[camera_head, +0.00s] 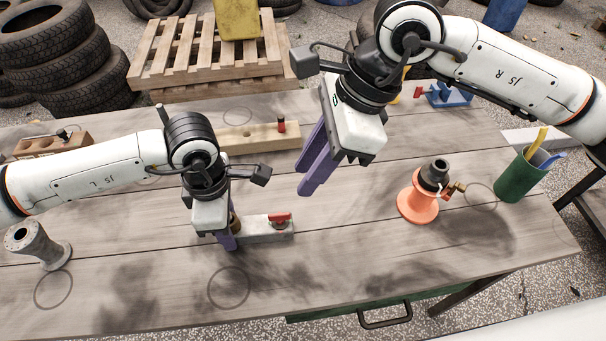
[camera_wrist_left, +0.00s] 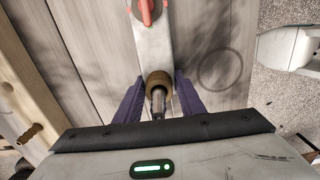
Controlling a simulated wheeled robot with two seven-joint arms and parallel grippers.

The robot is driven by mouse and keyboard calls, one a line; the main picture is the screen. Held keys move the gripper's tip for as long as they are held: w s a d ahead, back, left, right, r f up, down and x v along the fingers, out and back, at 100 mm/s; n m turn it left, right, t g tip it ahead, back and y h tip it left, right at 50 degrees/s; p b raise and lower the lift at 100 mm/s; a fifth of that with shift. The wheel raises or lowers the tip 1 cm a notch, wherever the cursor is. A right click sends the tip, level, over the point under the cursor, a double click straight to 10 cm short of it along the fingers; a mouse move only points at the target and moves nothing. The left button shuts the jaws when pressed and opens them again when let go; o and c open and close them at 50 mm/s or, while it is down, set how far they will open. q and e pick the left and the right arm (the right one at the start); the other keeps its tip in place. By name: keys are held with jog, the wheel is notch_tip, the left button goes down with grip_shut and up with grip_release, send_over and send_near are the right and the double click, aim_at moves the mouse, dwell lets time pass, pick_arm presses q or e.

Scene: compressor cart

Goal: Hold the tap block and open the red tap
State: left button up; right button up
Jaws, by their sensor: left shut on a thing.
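The tap block (camera_head: 258,230) is a pale grey bar lying on the workbench. The red tap (camera_head: 280,218) sits on its right end; it also shows at the top of the left wrist view (camera_wrist_left: 147,12). My left gripper (camera_head: 231,240) points down at the block's left end. In the left wrist view its purple fingers stand on both sides of a round brown fitting (camera_wrist_left: 158,82) on the block, and they are shut on it. My right gripper (camera_head: 305,182) is open and empty, above the bench behind and to the right of the tap.
An orange flanged part (camera_head: 417,205) and a green cup of tools (camera_head: 522,174) stand at the right. A wooden block (camera_head: 250,138) with a dark-red peg lies behind the tap block. A grey flanged pipe (camera_head: 40,247) stands at the left. The bench front is clear.

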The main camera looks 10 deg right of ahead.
pick_arm(q)
jog(key=o, duration=1.4)
jog(key=shift+c, duration=0.2)
jog(key=shift+r, duration=0.1)
